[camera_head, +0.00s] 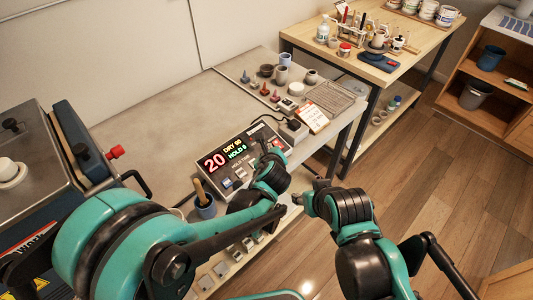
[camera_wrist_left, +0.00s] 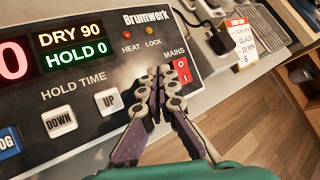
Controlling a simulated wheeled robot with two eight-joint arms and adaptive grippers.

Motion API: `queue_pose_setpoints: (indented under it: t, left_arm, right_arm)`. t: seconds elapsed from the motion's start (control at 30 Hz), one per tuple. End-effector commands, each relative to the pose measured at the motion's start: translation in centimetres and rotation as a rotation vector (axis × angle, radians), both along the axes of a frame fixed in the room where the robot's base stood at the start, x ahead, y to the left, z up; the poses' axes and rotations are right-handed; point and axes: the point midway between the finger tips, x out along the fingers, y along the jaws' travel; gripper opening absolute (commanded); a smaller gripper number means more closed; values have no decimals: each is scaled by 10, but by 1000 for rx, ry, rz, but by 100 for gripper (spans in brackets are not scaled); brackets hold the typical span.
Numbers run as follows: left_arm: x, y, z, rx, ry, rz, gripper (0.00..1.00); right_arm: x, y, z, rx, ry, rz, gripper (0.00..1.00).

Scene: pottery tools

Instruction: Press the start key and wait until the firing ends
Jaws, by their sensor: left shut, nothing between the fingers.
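The controller (camera_head: 213,182) stands on the grey table. Its display reads 20, DRY 90 and HOLD 0. In the left wrist view the controller panel (camera_wrist_left: 110,80) shows DOWN and UP keys, a red MAINS switch (camera_wrist_left: 181,72), a red HEAT lamp (camera_wrist_left: 127,36) and a yellow LOCK lamp (camera_wrist_left: 148,31). I cannot make out a start key; part of the panel is hidden. My left gripper (camera_head: 272,152) is shut and empty over the panel's right part, between UP and MAINS in its wrist view (camera_wrist_left: 161,76). Contact cannot be told. My right gripper (camera_head: 307,191) is off the table's front edge, away from the controller.
A machine with a red knob (camera_head: 115,152) is at the left. The table's middle is clear.

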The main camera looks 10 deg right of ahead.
Motion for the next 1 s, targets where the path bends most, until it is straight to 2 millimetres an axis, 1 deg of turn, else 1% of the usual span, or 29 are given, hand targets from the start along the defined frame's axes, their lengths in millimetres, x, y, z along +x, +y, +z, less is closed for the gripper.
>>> queue_pose_setpoints:
  t: [0.23,0.6,1.0]
  left_arm:
    - [2,1,-9,0,0,0,0]
    - [2,1,-8,0,0,0,0]
    - [3,2,-13,0,0,0,0]
  right_arm:
    - [0,0,-9,0,0,0,44]
    - [0,0,-8,0,0,0,44]
    - [0,0,-12,0,0,0,44]
